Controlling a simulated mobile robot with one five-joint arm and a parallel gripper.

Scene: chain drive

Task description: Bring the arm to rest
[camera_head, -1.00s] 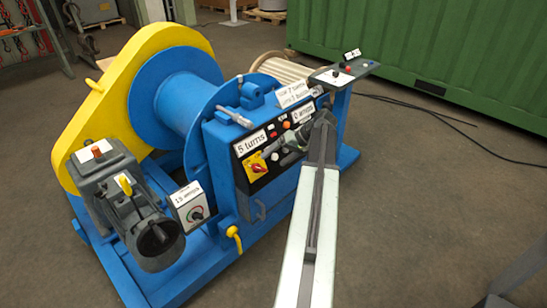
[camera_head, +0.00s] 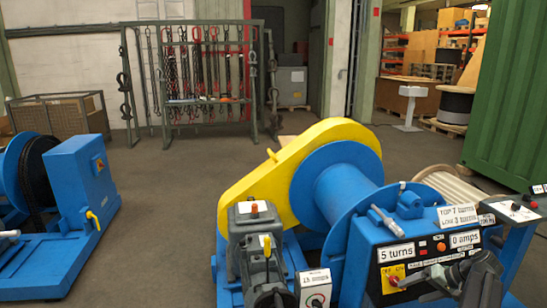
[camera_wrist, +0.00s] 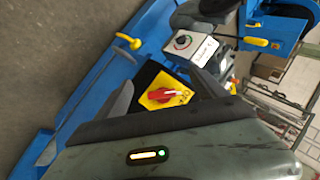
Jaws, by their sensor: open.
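My gripper (camera_head: 425,277) is at the lower right in the head view, in front of the control panel of a blue winch (camera_head: 335,195). It is open, and no held thing shows in it. The red rotary switch (camera_head: 393,279) on its yellow plate is just left of the gripper tip. In the wrist view the red switch (camera_wrist: 167,95) shows close ahead, between the dark finger shapes. Whether the fingers touch it I cannot tell. My forearm is mostly below the head view's edge.
The panel carries signs reading "5 turns" (camera_head: 397,253) and "0 amps" (camera_head: 465,239). A grey motor (camera_head: 252,240) and a dial box (camera_head: 316,290) stand left of it. A second blue machine (camera_head: 85,190) is at the far left. Open floor (camera_head: 185,200) lies between the machines.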

